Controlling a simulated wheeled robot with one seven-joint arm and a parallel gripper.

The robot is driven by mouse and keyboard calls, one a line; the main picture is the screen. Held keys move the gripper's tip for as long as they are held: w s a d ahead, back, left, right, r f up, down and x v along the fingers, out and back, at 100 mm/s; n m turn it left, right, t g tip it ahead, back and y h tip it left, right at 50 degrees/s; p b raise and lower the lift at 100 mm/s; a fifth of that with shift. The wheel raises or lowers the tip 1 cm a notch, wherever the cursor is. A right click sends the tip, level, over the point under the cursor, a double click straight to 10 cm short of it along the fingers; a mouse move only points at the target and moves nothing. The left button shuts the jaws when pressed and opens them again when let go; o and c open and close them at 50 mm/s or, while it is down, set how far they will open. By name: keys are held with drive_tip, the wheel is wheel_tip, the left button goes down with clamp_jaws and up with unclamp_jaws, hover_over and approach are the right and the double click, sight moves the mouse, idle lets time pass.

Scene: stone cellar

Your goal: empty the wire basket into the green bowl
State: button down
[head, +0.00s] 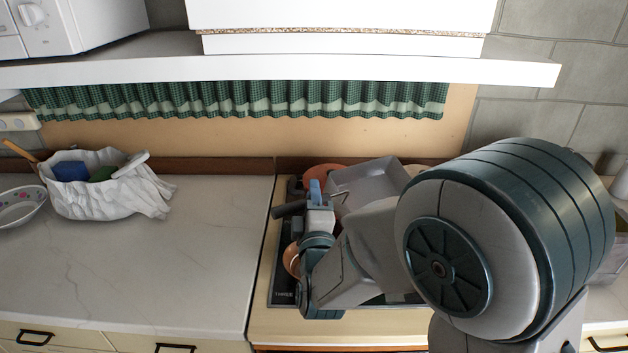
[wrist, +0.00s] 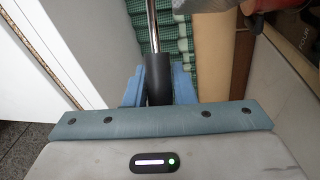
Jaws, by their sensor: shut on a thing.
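My gripper (head: 316,190) is above the stove area, right of the counter's middle. In the wrist view its blue fingers (wrist: 158,88) are shut on a black handle (wrist: 157,72) with a shiny metal rod running away from it. What the rod leads to is out of that view. In the head view a dark cylinder (head: 289,209) sticks out left of the gripper; I cannot tell whether it is the same handle. I cannot make out a wire basket or a green bowl in either view.
A grey rectangular container (head: 367,181) and orange-brown round pans (head: 292,260) are around my gripper, partly hidden by my arm. A white crumpled bag (head: 90,203) with blue and green things and a spotted bowl (head: 22,210) stand left. The pale counter (head: 150,270) between is clear.

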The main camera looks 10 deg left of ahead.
drive_tip(key=shift+w+a+r+n+g+h+p, duration=0.3)
drive_tip(key=shift+g+p, duration=0.4)
drive_tip(key=shift+p, duration=1)
drive_tip(key=shift+w+a+r+n+g+h+p, duration=0.25)
drive_tip(key=shift+g+p, duration=0.45)
drive_tip(key=shift+p, duration=1.05)
drive_tip(key=shift+w+a+r+n+g+h+p, duration=0.2)
drive_tip(key=shift+n+g+p, duration=0.4)
drive_tip(key=shift+p, duration=1.1)
drive_tip(key=shift+f+y, duration=0.1)
drive_tip(key=shift+y, duration=0.15)
